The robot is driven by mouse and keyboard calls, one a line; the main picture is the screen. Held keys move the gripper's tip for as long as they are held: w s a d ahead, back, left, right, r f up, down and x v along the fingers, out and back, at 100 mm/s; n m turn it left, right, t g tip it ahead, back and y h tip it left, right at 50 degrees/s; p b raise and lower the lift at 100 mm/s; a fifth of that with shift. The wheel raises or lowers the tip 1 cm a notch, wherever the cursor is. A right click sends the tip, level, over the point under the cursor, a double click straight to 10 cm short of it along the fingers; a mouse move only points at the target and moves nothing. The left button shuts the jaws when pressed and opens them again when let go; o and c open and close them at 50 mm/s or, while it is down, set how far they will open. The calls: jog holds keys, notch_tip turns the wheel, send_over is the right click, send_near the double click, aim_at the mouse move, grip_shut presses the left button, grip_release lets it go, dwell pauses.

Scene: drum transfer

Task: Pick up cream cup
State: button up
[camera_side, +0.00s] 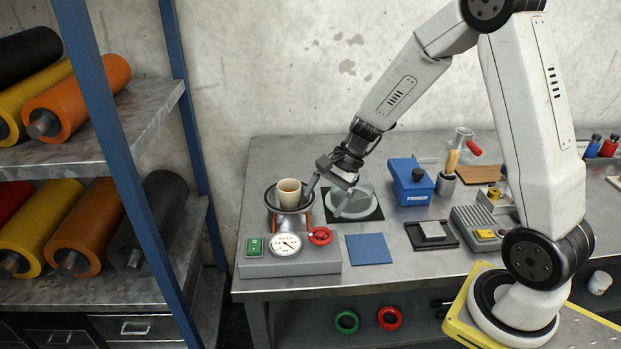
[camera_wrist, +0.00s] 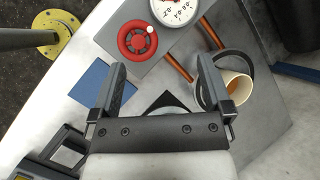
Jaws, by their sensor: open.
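The cream cup (camera_side: 288,194) stands upright in a dark round pan (camera_side: 271,199) at the left of the bench. In the wrist view the cup (camera_wrist: 237,88) shows its open mouth and brownish inside, with the dark pan around it. My gripper (camera_side: 326,198) is open and empty, just right of the cup in the side view. In the wrist view my gripper (camera_wrist: 161,66) has its two fingers wide apart. The cup lies outside them, to the right of the right finger, which covers part of the pan.
The pan sits above orange legs, behind a grey box with a dial (camera_side: 285,244) and a red handwheel (camera_side: 320,236). A grey round object on a black mat (camera_side: 372,213) is close by my gripper. A blue box (camera_side: 410,185) stands further right. A flat blue square (camera_side: 368,249) lies in front.

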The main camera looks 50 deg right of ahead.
jog(key=w+d+r+m+t+y, duration=0.2)
jog(key=w+d+m+t+y, duration=0.2)
jog(key=w+d+m+t, duration=0.55)
jog(key=m+g, duration=0.2)
send_near(279, 192)
jog(key=shift+w+f, duration=0.35)
jog(key=shift+w, duration=0.15)
jog(key=shift+a, duration=0.1)
jog(key=shift+h, duration=0.3)
jog(key=shift+x, duration=3.1)
jog(key=c, duration=1.2)
